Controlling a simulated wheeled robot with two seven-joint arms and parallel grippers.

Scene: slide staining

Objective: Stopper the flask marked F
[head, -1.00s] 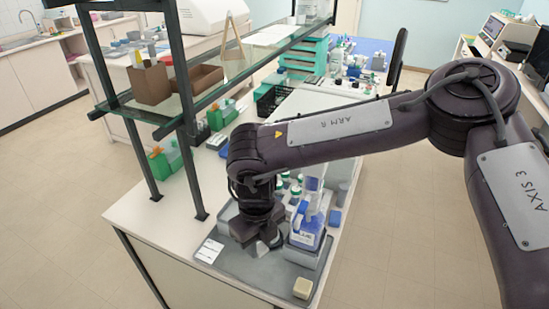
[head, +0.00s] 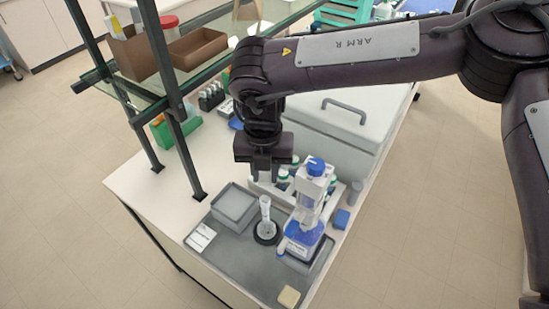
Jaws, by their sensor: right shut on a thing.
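A clear narrow-necked glass vessel (head: 265,222) stands upright in a dark ring on the grey tray (head: 235,262). It looks like a flask, but I cannot read any mark on it. My right gripper (head: 266,176) points down above and behind this vessel, apart from it. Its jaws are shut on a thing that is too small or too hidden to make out. I cannot see a stopper clearly. My left gripper is not in view.
A dispenser bottle (head: 304,232) with blue liquid stands right of the vessel. A grey open box (head: 235,207), a white label card (head: 200,238) and a pale block (head: 289,297) are on the tray. Behind are capped bottles (head: 284,176) and a large lidded box (head: 345,125). A shelf post (head: 176,125) stands left.

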